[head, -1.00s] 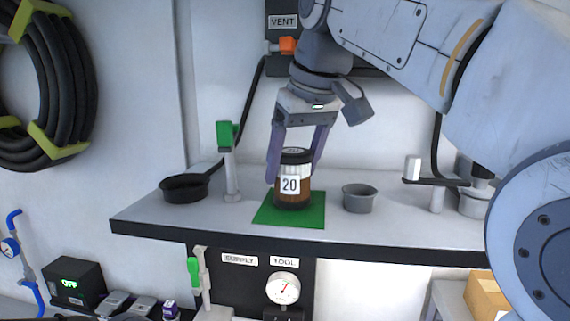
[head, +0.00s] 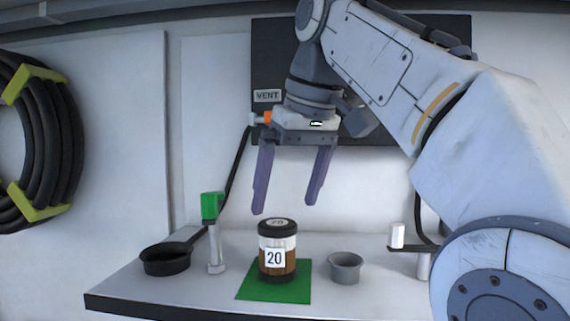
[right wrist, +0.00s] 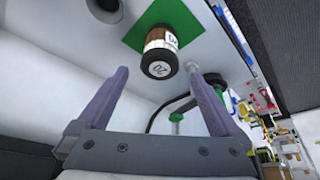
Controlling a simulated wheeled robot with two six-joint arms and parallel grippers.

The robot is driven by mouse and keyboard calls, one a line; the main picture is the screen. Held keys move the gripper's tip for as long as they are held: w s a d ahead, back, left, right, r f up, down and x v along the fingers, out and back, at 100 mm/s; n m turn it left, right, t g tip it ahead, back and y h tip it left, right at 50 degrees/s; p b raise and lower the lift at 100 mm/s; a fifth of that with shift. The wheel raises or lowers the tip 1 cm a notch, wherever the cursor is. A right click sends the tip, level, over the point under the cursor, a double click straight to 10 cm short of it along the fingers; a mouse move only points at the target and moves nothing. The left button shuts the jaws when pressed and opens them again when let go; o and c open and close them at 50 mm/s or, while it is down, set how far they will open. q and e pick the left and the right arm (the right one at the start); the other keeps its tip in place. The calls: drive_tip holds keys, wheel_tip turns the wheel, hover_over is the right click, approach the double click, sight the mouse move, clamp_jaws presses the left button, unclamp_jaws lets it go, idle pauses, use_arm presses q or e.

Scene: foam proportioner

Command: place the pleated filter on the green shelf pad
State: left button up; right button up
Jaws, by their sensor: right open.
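The pleated filter (head: 278,250) is a brown ribbed cylinder with black end caps and a white label reading 20. It stands upright on the green shelf pad (head: 246,289). In the right wrist view the filter (right wrist: 160,50) and the pad (right wrist: 183,17) show beyond the fingertips. My right gripper (head: 285,208) is open and empty, above the filter and clear of it. Its purple fingers also show in the right wrist view (right wrist: 157,73). My left gripper is not in view.
On the shelf (head: 130,300) a black pan (head: 167,262) and a green-topped post (head: 213,232) stand left of the pad. A grey cup (head: 345,267) stands close on its right. A white-knobbed bracket (head: 398,237) is further right. A dark VENT panel (head: 268,60) is on the wall behind.

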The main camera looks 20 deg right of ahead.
drive_tip(key=p+v, duration=0.1)
drive_tip(key=v, duration=0.3)
idle(0.3)
